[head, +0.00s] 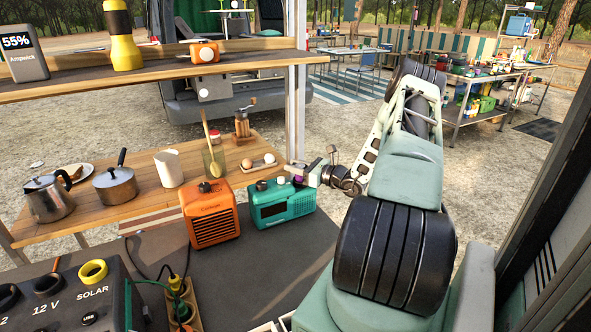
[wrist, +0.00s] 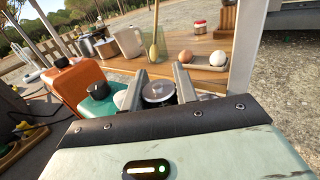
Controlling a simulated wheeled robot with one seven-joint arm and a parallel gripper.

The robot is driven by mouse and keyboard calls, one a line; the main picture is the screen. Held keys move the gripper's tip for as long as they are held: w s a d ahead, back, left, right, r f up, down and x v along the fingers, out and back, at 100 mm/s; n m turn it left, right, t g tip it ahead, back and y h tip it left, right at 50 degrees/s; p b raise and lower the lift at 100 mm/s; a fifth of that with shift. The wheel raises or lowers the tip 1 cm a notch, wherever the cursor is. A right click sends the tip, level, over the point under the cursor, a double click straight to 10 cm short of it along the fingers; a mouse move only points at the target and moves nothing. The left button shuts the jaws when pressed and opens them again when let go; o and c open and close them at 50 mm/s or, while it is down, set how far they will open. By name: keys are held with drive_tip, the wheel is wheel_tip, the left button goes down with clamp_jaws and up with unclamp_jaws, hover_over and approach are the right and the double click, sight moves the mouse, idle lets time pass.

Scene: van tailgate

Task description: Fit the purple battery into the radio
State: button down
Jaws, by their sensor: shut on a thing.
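The teal radio (head: 285,207) stands on the grey surface, with a dark knob and a pale knob on top and a small display on its front. Part of it shows in the wrist view (wrist: 92,108). My gripper (head: 301,176) is just above the radio's right end. It is shut on the purple battery (head: 298,181), of which only a small purple bit shows in the head view. In the wrist view a round silver end (wrist: 158,91) sits between the fingers. Any battery opening in the radio is hidden, and I cannot tell whether the battery touches the radio.
An orange box with a grille (head: 211,215) stands close left of the radio. Behind, a wooden table holds a kettle (head: 48,198), a pot (head: 116,185), a white jug (head: 169,169) and an egg tray (head: 259,167). A power box (head: 68,295) is front left. A shelf post (head: 296,90) rises behind my gripper.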

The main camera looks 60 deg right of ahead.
drive_tip(key=shift+f, duration=0.6)
drive_tip(key=c, duration=1.1)
unclamp_jaws()
drive_tip(key=s+b, duration=0.1)
drive_tip(key=s, duration=0.7)
drive_tip(key=s+d+b, duration=0.1)
drive_tip(key=s, duration=0.3)
drive_tip(key=shift+b, duration=0.35)
